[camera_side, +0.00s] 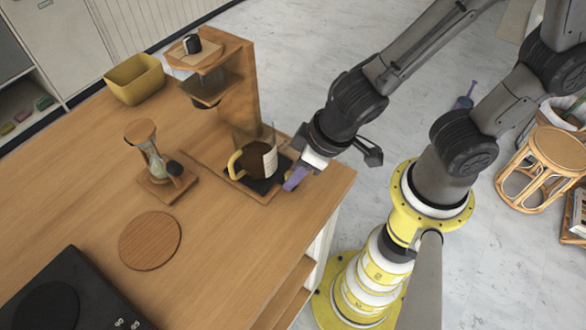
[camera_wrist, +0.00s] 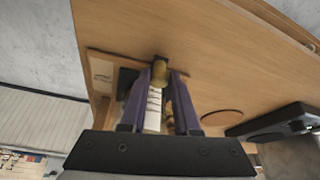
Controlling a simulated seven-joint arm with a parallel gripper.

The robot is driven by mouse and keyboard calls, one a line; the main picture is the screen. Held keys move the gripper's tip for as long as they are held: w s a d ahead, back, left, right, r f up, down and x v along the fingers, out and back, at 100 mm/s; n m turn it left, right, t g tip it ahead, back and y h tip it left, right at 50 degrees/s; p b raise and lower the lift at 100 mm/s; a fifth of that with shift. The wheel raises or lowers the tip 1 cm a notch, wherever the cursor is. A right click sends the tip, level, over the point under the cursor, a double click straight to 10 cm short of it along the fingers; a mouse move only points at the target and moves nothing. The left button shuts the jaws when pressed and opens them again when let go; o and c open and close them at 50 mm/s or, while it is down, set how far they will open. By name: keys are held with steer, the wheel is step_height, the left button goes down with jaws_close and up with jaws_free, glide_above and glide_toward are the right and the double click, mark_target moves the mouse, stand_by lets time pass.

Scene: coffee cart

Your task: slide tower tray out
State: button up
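The wooden coffee tower (camera_side: 240,95) stands near the table's back edge. At its foot lies a dark tray (camera_side: 262,187) in a wooden surround. A glass mug of coffee (camera_side: 258,160) with a yellow handle and a pale label stands on the tray. My gripper (camera_side: 295,178) is low at the tray's right edge, close beside the mug; I cannot tell whether it touches the tray. In the wrist view, the purple fingers of my gripper (camera_wrist: 163,76) are apart, with the mug's label (camera_wrist: 153,110) and yellow handle showing in the gap. Part of the tray is hidden.
An hourglass-like wooden stand (camera_side: 152,160) is left of the tray. A round wooden coaster (camera_side: 150,240) and a black appliance (camera_side: 65,295) lie nearer the front. A yellow bin (camera_side: 135,80) stands behind. The tabletop (camera_side: 225,245) in front of the tray is clear.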

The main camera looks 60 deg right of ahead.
steer(key=o, duration=0.4)
steer(key=v, duration=1.3)
steer(key=shift+s+r, duration=0.2)
steer(key=shift+r, duration=0.15)
steer(key=shift+d, duration=0.1)
steer(key=shift+s+d+r+m+t+h, duration=0.2)
steer(key=shift+d+r+m, duration=0.3)
steer(key=shift+d, duration=2)
steer(key=shift+s+d+r+m+t+h, duration=0.25)
steer(key=shift+d+r+m, duration=0.2)
steer(key=shift+d, duration=2)
steer(key=shift+s+d+r+m+t+h, duration=0.2)
steer(key=shift+d+r+m, duration=0.3)
steer(key=shift+d, duration=2)
